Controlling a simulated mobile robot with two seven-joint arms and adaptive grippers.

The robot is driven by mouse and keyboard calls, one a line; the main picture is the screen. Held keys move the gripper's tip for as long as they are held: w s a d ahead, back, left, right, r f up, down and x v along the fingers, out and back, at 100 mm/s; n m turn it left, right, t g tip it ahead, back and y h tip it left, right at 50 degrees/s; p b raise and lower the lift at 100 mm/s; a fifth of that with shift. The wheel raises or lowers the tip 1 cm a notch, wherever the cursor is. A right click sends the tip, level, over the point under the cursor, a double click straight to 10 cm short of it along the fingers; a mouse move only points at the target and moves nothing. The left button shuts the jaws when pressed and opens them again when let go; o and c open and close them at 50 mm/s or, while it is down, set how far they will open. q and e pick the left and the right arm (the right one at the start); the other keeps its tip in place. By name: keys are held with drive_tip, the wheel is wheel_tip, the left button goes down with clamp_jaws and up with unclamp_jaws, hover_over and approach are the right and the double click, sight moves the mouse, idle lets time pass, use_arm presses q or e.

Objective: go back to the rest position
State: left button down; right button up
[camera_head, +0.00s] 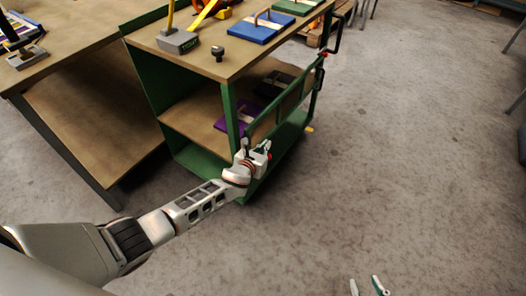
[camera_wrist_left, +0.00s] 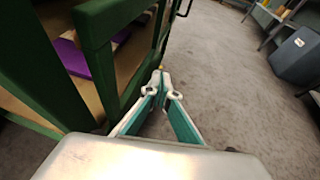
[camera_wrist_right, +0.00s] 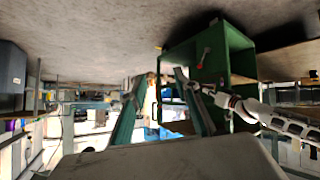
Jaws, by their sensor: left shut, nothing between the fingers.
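My left gripper (camera_head: 262,152) is at the front corner of the green cart (camera_head: 232,112), close to its post and rail. In the left wrist view its fingertips (camera_wrist_left: 160,84) meet with nothing between them, and the cart frame stands just left of them. Whether it touches the cart I cannot tell. My right gripper (camera_head: 366,284) shows only its fingertips at the bottom edge of the head view, over bare floor. In the right wrist view its two fingers (camera_wrist_right: 158,78) are apart and empty, with the cart and my left arm beyond.
The cart's top holds a blue die (camera_head: 262,27), a green die (camera_head: 297,5) and a grey block (camera_head: 178,41). A purple die (camera_head: 235,118) lies on its lower shelf. A wooden table (camera_head: 75,62) stands left. A dark bin (camera_wrist_left: 298,56) stands farther off.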

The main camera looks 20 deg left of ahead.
use_arm(q)
drive_tip(key=shift+s+d+r, duration=0.1)
drive_tip(key=shift+s+r, duration=0.05)
drive_tip(key=shift+r, duration=0.3)
use_arm(e)
drive_tip(key=shift+d, duration=0.1)
use_arm(q)
drive_tip(key=shift+f, duration=0.1)
use_arm(e)
drive_tip(key=shift+s, duration=0.1)
